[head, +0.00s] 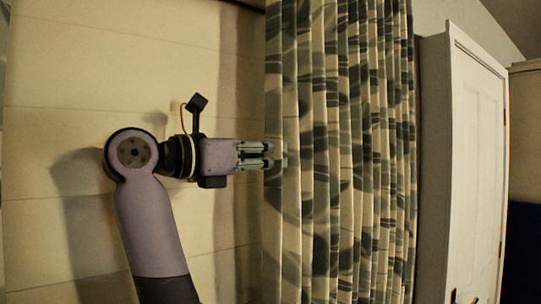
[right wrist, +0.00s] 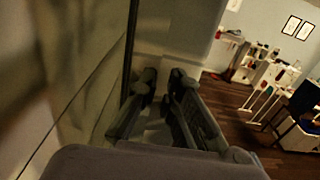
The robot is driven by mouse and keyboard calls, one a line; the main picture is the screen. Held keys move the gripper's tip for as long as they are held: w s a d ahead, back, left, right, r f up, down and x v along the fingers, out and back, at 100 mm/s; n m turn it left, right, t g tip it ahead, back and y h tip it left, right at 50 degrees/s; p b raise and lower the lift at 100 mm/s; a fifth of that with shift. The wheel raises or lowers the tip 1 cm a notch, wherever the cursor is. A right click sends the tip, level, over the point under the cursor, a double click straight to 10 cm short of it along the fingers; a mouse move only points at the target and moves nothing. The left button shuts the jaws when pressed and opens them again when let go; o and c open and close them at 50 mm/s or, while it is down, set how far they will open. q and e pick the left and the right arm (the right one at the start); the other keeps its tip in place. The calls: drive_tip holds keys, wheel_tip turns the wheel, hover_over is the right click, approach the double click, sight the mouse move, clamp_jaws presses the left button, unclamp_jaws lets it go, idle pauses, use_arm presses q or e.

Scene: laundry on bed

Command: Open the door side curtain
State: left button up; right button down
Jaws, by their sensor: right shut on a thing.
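The curtain (head: 340,150), with grey-green leaf-like patches on a cream ground, hangs in gathered vertical folds right of centre in the head view, near the white door. My right gripper (head: 277,154) reaches in from the left, level, with its fingertips at the curtain's left edge. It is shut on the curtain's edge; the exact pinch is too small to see. In the right wrist view the fingers (right wrist: 163,82) are close together with a pale surface around the tips. My left gripper is not in view.
A pale panelled surface (head: 80,60) fills the left of the head view behind my arm. A white panelled door or cabinet (head: 478,150) stands right of the curtain. The right wrist view shows a wooden floor (right wrist: 235,95), white furniture (right wrist: 270,75) and framed pictures (right wrist: 291,25).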

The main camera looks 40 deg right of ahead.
drive_tip(key=s+d, duration=0.3)
drive_tip(key=d, duration=2.4)
drive_tip(key=shift+d+b, duration=0.4)
drive_tip(key=shift+b, duration=0.05)
drive_tip(key=c, duration=1.8)
unclamp_jaws()
drive_tip(key=shift+o, duration=0.2)
drive_tip(key=shift+a, duration=0.1)
drive_tip(key=w+a, duration=0.1)
drive_tip(key=a, duration=1.1)
drive_tip(key=shift+w, duration=0.15)
drive_tip(key=shift+d, duration=0.1)
